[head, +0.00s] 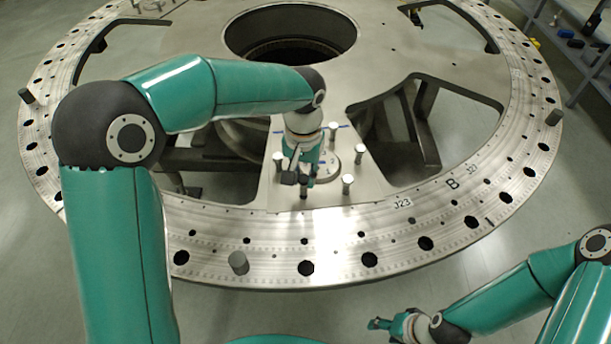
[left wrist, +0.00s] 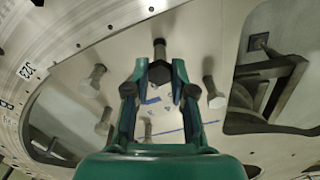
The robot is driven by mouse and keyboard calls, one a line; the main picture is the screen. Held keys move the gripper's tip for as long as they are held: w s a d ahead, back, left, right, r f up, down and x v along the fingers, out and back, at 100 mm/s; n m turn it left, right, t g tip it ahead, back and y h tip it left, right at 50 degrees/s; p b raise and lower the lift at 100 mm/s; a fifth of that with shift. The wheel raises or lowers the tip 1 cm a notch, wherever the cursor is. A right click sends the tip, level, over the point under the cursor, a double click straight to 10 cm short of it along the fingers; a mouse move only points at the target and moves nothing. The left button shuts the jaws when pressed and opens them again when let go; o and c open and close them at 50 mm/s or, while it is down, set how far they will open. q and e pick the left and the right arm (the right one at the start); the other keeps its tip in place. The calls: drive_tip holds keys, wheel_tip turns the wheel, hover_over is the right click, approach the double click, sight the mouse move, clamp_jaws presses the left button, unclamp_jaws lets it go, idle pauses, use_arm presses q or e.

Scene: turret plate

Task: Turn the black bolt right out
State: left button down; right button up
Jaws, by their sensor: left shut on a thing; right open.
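The black bolt (left wrist: 160,73) shows as a dark hex head between my left fingertips in the left wrist view. My left gripper (left wrist: 159,68) is shut on it, one finger on each side. In the head view my left gripper (head: 303,181) points down over the inner plate of the turret ring. My right gripper (head: 381,324) is open and empty, low in the head view, outside the ring's front edge.
Several silver bolts stand around the gripper, among them one on the right (head: 361,150), one at the front right (head: 348,183) and one on the left (head: 279,159). The turret ring (head: 400,235) has large cut-outs either side. A grey peg (head: 238,262) stands at its front.

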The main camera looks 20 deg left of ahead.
use_arm(q)
drive_tip(key=shift+s+r+p, duration=0.1)
drive_tip(key=shift+r+p, duration=2.25)
drive_tip(key=shift+r, duration=0.9)
